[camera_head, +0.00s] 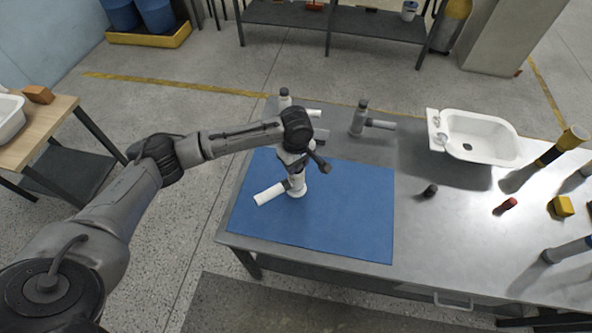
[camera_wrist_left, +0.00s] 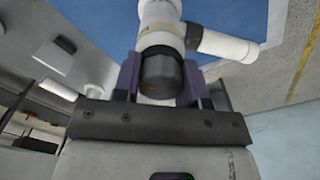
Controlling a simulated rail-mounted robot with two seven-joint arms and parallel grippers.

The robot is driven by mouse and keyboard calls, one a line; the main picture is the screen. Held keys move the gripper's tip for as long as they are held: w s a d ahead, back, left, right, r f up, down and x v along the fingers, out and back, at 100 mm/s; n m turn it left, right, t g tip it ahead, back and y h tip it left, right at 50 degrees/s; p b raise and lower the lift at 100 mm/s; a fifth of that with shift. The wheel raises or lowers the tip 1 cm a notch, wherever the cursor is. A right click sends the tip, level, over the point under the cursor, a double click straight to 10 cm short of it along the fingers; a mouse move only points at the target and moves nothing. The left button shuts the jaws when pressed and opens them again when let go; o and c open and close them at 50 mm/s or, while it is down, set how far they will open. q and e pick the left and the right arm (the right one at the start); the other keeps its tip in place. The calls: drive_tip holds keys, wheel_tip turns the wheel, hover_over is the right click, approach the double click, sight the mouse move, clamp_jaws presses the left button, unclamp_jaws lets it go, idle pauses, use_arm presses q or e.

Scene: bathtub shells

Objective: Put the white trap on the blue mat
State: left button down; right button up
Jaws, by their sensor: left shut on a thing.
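The white trap (camera_head: 298,186) stands upright over the blue mat (camera_head: 345,220), its white side pipe pointing to the lower left. Its base appears to touch the mat, but I cannot tell for sure. My left gripper (camera_head: 295,163) is above it and shut on its top. In the left wrist view, the fingers (camera_wrist_left: 163,82) sit on both sides of the trap's dark cap, and the white trap (camera_wrist_left: 160,14) shows its grey collar and white side pipe beyond. My right gripper is not in view.
Another white-piped fitting (camera_head: 285,99) stands behind my left arm, and a grey trap (camera_head: 360,118) stands behind the mat. A white basin (camera_head: 478,140), a dark knob (camera_head: 430,190), a red piece (camera_head: 505,206) and a yellow block (camera_head: 563,206) are to the right. Most of the mat is bare.

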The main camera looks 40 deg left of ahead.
sight(281, 186)
use_arm(q)
wheel_tip(281, 186, down, 4)
drive_tip(key=shift+r+b, duration=0.15)
drive_tip(key=shift+b, duration=0.15)
drive_tip(key=shift+f, duration=0.2)
drive_tip(key=c, duration=0.7)
unclamp_jaws()
